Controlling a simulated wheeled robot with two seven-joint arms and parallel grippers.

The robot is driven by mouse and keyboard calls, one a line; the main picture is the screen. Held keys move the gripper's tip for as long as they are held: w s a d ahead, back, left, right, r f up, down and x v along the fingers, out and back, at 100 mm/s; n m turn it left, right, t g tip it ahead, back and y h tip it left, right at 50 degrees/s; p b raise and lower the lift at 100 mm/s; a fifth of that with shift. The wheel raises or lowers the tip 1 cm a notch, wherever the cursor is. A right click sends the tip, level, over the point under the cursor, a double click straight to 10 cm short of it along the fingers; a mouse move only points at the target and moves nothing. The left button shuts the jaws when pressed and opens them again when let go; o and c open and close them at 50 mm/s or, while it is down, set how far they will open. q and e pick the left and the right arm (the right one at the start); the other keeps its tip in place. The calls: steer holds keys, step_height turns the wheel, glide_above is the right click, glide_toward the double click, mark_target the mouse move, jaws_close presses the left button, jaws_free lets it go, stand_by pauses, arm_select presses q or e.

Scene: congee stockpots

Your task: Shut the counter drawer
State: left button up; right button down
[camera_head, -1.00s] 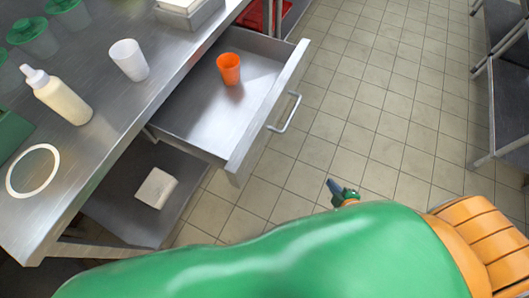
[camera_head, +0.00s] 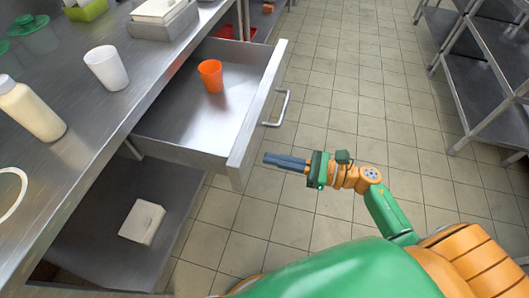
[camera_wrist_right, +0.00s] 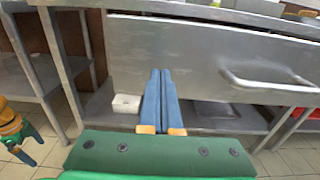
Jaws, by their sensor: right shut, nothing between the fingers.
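The counter drawer (camera_head: 190,122) is pulled out from under the steel counter, with an orange cup (camera_head: 211,76) standing inside it. Its front panel carries a bar handle (camera_head: 278,108), which also shows at the right in the right wrist view (camera_wrist_right: 268,80). My right gripper (camera_head: 268,159) is shut and empty, in front of the near end of the drawer front and pointing at it. In the right wrist view its blue fingers (camera_wrist_right: 161,72) lie together before the drawer face (camera_wrist_right: 200,55), left of the handle. Contact cannot be told.
On the counter (camera_head: 85,110) stand a white cup (camera_head: 106,67), a cream bottle (camera_head: 30,110) and green-lidded containers. A white box (camera_head: 142,222) lies on the lower shelf. Steel shelving (camera_head: 490,70) stands at the right. The tiled floor between is clear.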

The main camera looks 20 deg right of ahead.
steer(key=shift+x, duration=1.4)
arm_select(q)
steer(key=shift+r, duration=0.35)
steer(key=shift+a, duration=0.1)
